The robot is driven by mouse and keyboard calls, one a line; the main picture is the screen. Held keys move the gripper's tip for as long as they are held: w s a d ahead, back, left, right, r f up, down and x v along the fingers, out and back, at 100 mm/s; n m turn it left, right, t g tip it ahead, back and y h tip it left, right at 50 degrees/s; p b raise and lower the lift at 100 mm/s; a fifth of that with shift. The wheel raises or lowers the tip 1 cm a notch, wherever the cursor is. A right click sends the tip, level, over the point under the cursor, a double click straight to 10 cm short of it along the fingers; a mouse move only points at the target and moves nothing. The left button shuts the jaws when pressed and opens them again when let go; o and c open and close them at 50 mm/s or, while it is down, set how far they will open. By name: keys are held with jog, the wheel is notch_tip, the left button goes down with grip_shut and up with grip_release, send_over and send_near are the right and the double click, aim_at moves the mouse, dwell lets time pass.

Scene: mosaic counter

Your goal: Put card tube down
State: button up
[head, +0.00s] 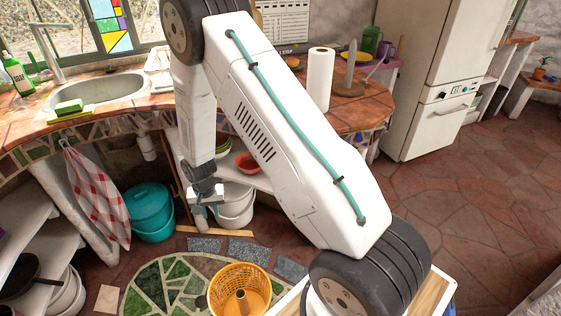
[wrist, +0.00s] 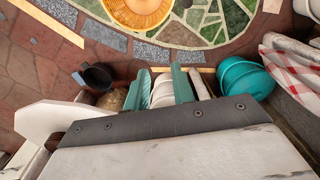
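A brown tube-like piece, which looks like the card tube (head: 241,300), stands upright inside the orange basket (head: 262,275) at the bottom of the head view. The basket also shows at the top of the wrist view (wrist: 137,14), where I cannot make out the tube. My gripper (head: 207,211) hangs low in front of the under-counter shelf, beyond the basket and apart from it. In the wrist view, its two teal fingers (wrist: 161,86) are spread. A white bucket shows through the gap, and nothing appears held.
The white bucket (head: 235,205) and a teal tub (head: 150,211) stand by the counter. A wooden strip (head: 215,232) and grey mosaic slabs (head: 250,251) lie on the floor near the green mosaic circle (head: 160,285). A white paper roll (head: 320,78) stands on the counter. Open floor lies at right.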

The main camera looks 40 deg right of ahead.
jog(key=s+r+n, duration=0.1)
jog(key=s+r, duration=0.3)
jog(key=r, duration=0.6)
jog(key=s+r+n, duration=0.1)
jog(key=s+r, duration=0.2)
jog(key=r, duration=0.8)
jog(key=s+r+n, duration=0.1)
jog(key=s+r, duration=0.3)
jog(key=r, duration=0.6)
jog(key=s+r+n, duration=0.1)
jog(key=s+r, duration=0.2)
jog(key=s, duration=0.4)
jog(key=s+d+r+n, duration=0.1)
jog(key=s+r, duration=0.3)
jog(key=s, duration=0.4)
jog(key=s+r+n, duration=0.1)
jog(key=s+r, duration=0.2)
jog(key=s, duration=0.4)
jog(key=shift+s+d+r+t, duration=0.15)
jog(key=shift+s+r+t, duration=0.15)
jog(key=shift+s+t, duration=0.1)
